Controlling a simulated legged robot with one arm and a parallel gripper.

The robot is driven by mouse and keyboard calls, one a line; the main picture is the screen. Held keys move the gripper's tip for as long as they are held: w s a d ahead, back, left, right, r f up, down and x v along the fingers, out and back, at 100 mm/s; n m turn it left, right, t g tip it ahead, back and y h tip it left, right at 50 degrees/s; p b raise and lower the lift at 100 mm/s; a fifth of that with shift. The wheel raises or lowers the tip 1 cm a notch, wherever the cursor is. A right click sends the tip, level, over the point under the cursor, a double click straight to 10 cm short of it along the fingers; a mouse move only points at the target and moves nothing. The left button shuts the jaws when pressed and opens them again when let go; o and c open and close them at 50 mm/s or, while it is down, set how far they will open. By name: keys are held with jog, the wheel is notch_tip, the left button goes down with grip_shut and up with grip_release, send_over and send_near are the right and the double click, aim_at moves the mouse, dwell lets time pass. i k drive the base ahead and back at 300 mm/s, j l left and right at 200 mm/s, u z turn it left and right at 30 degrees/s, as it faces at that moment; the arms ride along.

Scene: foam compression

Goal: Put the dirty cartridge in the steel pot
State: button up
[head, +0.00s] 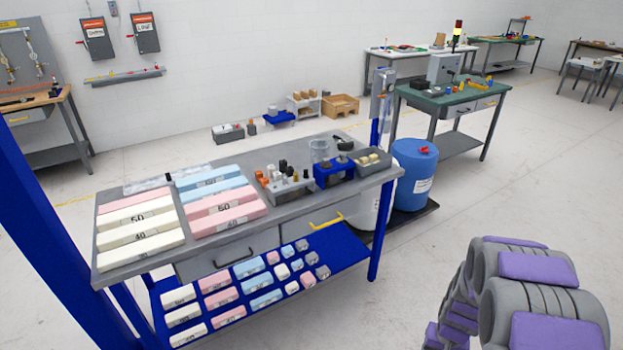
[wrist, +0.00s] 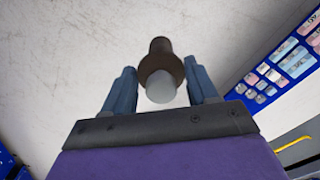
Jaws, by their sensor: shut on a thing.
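My gripper (wrist: 160,82) shows in the wrist view with its two blue fingers on either side of a dark brown cartridge (wrist: 159,50) with a pale grey rounded end. The gripper is shut on this cartridge, held above pale floor. The gripper is out of sight in the head view, where my grey and purple arm fills the lower right. A grey holder block (head: 288,190) with dark and orange cartridge-like pieces stands on the workbench (head: 240,240). I cannot pick out a steel pot for certain.
Foam blocks (head: 212,180) cover the bench's left half. A grey tray (head: 374,168) with yellowish pieces is at its right end. Small foam samples (head: 222,298) lie on the lower blue shelf. A blue drum (head: 415,175) stands right of the bench. Floor in front is clear.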

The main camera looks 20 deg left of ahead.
aim_at(318, 161)
jog(key=i+u, duration=0.4)
jog(key=i+l+u, duration=0.1)
jog(key=i+u, duration=0.25)
jog(key=i, duration=0.3)
jog(key=i+l+u, duration=0.2)
jog(key=i+u, duration=0.2)
jog(key=i, duration=0.1)
